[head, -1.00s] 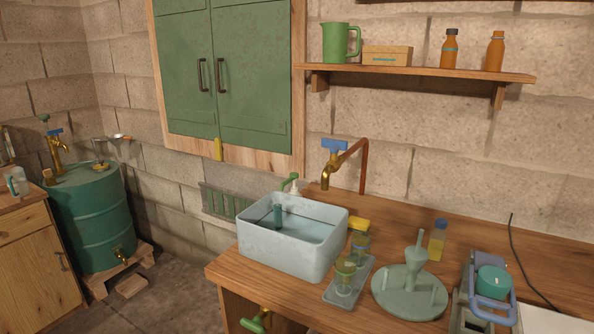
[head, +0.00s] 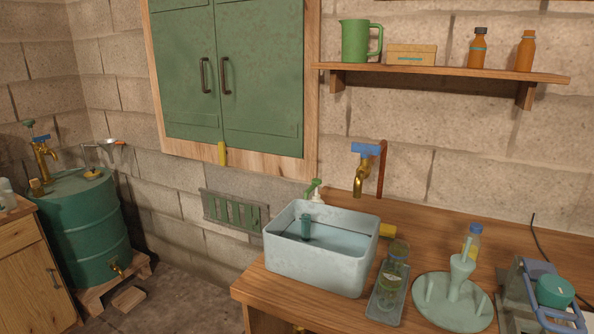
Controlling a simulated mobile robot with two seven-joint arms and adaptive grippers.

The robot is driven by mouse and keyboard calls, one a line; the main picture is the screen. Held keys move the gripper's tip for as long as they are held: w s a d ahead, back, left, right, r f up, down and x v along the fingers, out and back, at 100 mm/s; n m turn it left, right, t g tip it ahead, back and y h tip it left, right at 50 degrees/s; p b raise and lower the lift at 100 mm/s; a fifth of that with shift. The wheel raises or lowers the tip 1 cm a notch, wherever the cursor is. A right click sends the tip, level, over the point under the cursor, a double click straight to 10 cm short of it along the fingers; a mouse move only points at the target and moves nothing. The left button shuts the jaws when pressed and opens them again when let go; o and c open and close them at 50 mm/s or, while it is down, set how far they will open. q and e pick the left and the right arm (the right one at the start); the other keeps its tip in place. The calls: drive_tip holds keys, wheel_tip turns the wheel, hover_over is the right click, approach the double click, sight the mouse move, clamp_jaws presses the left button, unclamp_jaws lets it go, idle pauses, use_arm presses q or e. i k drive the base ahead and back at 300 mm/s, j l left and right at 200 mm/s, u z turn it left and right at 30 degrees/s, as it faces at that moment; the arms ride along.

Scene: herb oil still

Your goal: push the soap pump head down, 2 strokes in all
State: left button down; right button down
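The head appears upright, with a spout to one side. Neither of my grippers is in the head view, so nothing of mine is seen touching the pump.
The basin holds water and a dark green upright piece (head: 305,227). A brass tap (head: 360,180) with a blue handle is behind it, to the right. A shelf (head: 450,71) hangs above.

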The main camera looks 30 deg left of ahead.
sight(316, 182)
drive_tip(key=j+z, duration=0.2)
drive_tip(key=j, duration=0.2)
drive_tip(key=j+z, duration=0.2)
drive_tip(key=j, duration=0.2)
drive_tip(key=k+j+z, duration=0.2)
drive_tip(key=j, duration=0.2)
drive_tip(key=j+z, duration=0.2)
drive_tip(key=j, duration=0.2)
drive_tip(key=k+j+z, duration=0.15)
drive_tip(key=j, duration=0.25)
drive_tip(key=k+j+z, duration=0.2)
drive_tip(key=j, duration=0.15)
drive_tip(key=i+j+z, duration=0.15)
drive_tip(key=j+z, duration=0.3)
drive_tip(key=j, duration=0.55)
drive_tip(key=j+z, duration=0.45)
drive_tip(key=j, duration=0.55)
